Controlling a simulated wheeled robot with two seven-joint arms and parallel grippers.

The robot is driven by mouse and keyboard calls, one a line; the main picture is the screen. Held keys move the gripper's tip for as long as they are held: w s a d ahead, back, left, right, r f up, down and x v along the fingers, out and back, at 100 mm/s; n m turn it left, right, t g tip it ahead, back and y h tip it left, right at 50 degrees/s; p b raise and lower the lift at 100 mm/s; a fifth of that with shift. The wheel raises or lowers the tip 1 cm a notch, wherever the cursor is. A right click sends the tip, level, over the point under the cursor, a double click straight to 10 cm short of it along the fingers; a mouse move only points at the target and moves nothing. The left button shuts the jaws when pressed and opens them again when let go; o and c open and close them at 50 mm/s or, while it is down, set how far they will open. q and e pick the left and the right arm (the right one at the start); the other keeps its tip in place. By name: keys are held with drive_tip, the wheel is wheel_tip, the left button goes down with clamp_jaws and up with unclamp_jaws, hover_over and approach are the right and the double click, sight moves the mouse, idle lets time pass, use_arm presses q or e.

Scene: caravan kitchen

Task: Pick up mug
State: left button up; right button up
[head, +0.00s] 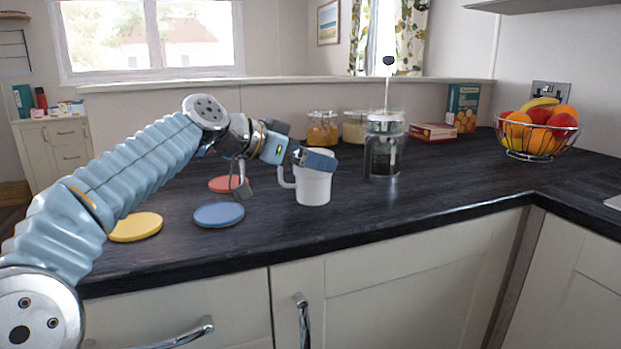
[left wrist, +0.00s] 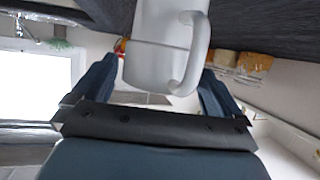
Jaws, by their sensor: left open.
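The white mug (head: 313,188) stands upright on the dark worktop, with its handle on the left side in the head view. My left gripper (head: 312,158) is at the mug's upper part, reaching in from the left, and one finger crosses in front of its rim. In the left wrist view the mug (left wrist: 160,60) and its handle show between the two spread fingers of the left gripper (left wrist: 157,78). The jaws are open; whether a finger touches the mug cannot be told. My right gripper is not in view.
Blue (head: 219,214), yellow (head: 136,227) and red (head: 222,184) discs lie left of the mug. A glass French press (head: 384,150) stands close on the right. Jars (head: 322,130), boxes (head: 434,132) and a fruit bowl (head: 540,143) are farther back. The worktop front is clear.

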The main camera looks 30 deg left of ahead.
use_arm(q)
drive_tip(key=shift+w+d+f, duration=0.2)
drive_tip(key=shift+w+d, duration=0.05)
drive_tip(key=shift+w, duration=0.2)
drive_tip(key=shift+c, duration=0.2)
drive_tip(key=c, duration=1)
